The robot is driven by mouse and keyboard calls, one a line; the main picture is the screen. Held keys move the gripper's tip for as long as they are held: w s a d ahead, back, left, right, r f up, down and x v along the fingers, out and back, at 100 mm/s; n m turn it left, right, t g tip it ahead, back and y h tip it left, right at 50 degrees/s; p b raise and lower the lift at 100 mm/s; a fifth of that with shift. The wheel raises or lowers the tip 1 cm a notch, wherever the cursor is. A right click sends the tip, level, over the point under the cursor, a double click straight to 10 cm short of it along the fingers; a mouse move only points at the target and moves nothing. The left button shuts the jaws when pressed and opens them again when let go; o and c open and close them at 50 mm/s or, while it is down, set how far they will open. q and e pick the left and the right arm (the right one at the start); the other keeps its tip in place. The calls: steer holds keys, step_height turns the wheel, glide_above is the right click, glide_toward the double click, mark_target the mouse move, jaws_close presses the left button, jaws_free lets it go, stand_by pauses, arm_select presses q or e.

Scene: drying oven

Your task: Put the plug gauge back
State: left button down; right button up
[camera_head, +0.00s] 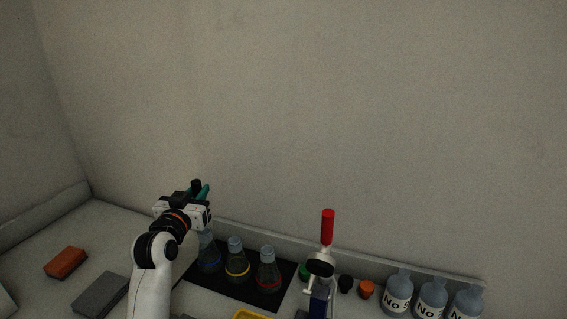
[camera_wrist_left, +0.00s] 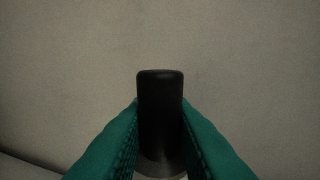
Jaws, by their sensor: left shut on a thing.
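My left gripper (camera_head: 199,190) is raised above the back left of the worktop. Its green fingers are shut on an upright black cylinder, likely the plug gauge (camera_head: 196,184). In the left wrist view the gripper (camera_wrist_left: 160,140) has one finger on each side of the black gauge (camera_wrist_left: 160,105), which has a flat top and a shiny, metal-looking lower part. Its lower end is hidden. My right gripper does not show for certain.
Flasks (camera_head: 237,262) with coloured bands stand on a black mat (camera_head: 206,284). An upright red cylinder (camera_head: 328,227) rises above a small dark and blue device. Several labelled bottles (camera_head: 431,297) stand at right. An orange block (camera_head: 66,262) and a grey block (camera_head: 99,294) lie left.

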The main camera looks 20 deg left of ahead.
arm_select(q)
steer(key=s+d+f, duration=0.4)
steer(key=s+d, duration=0.2)
steer(key=s, duration=0.1)
steer(key=s+d+f+m+h, duration=0.1)
steer(key=s+d+f, duration=0.3)
steer(key=s+d, duration=0.2)
steer(key=s+d+f+h, duration=0.1)
steer(key=s+d+f, duration=0.3)
steer(key=s, duration=0.5)
steer(key=shift+s+d+f, duration=0.25)
steer(key=shift+s+d, duration=0.05)
steer(key=shift+d, duration=0.9)
